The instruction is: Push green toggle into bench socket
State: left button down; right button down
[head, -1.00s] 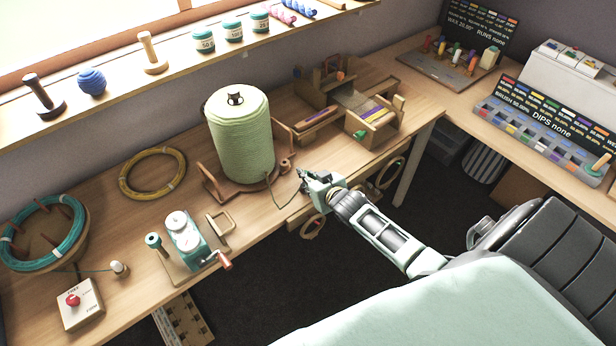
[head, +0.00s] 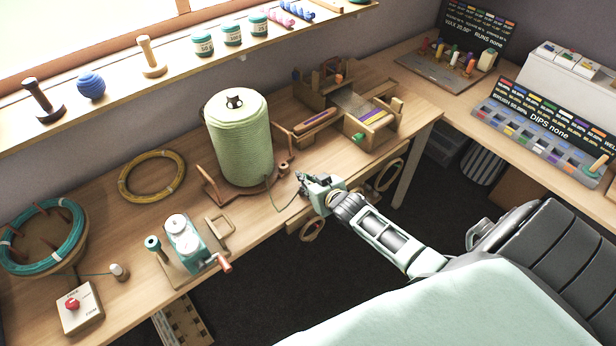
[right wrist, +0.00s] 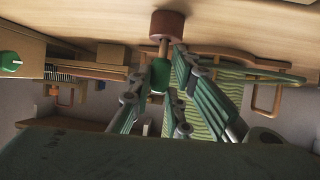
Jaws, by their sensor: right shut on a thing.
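My right gripper (head: 303,182) is at the bench's front edge, right of the big green cord spool (head: 238,138). In the right wrist view its fingers (right wrist: 158,92) are closed around a small green toggle (right wrist: 159,75). A tan pin runs from the toggle to a red-brown round piece (right wrist: 167,25) at the wooden surface. This may be the socket; I cannot tell how deep the pin sits. A thin green cord loops from the spool towards the gripper. The fingers hide the toggle in the head view. My left gripper is not in view.
A crank winder (head: 186,245) and a white box with a red knob (head: 81,307) stand to the left. A wooden box with a green knob (head: 357,136) stands behind the gripper. A yellow coil (head: 152,176) lies on the bench.

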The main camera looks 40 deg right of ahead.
jog(key=shift+s+f+b, duration=0.1)
jog(key=shift+f+b, duration=0.4)
jog(key=shift+f, duration=0.05)
jog(key=shift+r+p, duration=0.4)
jog(key=shift+p, duration=0.25)
jog(key=shift+r, duration=0.1)
